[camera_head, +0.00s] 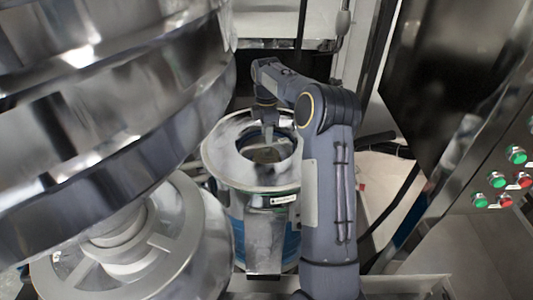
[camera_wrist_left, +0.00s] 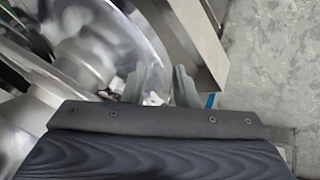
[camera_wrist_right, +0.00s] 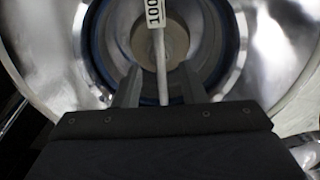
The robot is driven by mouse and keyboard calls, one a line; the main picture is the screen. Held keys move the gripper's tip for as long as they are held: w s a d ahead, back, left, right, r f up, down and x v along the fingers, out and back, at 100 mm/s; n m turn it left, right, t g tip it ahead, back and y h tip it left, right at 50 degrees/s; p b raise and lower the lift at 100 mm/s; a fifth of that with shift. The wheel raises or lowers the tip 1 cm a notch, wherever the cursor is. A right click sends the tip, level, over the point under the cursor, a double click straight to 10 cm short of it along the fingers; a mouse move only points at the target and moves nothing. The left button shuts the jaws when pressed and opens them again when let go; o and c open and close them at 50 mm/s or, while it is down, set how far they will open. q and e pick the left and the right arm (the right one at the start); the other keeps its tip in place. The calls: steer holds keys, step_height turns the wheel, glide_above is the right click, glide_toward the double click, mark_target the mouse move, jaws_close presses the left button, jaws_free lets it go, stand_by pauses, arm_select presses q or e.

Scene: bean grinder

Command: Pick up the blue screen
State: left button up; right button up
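In the right wrist view a blue ring (camera_wrist_right: 86,48) lies inside a shiny metal opening, around a tan round middle (camera_wrist_right: 150,45). A pale upright rod (camera_wrist_right: 161,70) with a white tag (camera_wrist_right: 155,12) reading "100" runs in front of it. I cannot tell for certain that this ring is the blue screen. My right gripper (camera_wrist_right: 160,85) is open, with a finger on each side of the rod and visible gaps. In the head view my right gripper (camera_head: 268,132) points down into the metal-rimmed vessel. My left gripper (camera_wrist_left: 160,85) is open and empty beside metal machinery.
The metal-rimmed vessel (camera_head: 225,165) has a blue lower body (camera_head: 291,245). Large shiny stacked metal rings (camera_head: 110,110) crowd the left. A panel with green and red buttons (camera_head: 498,180) stands at the right. Grey floor (camera_wrist_left: 275,60) is clear beside my left gripper.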

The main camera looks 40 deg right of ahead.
steer(key=shift+f, duration=1.55)
steer(key=shift+f, duration=0.25)
jaws_close()
stand_by(0.7)
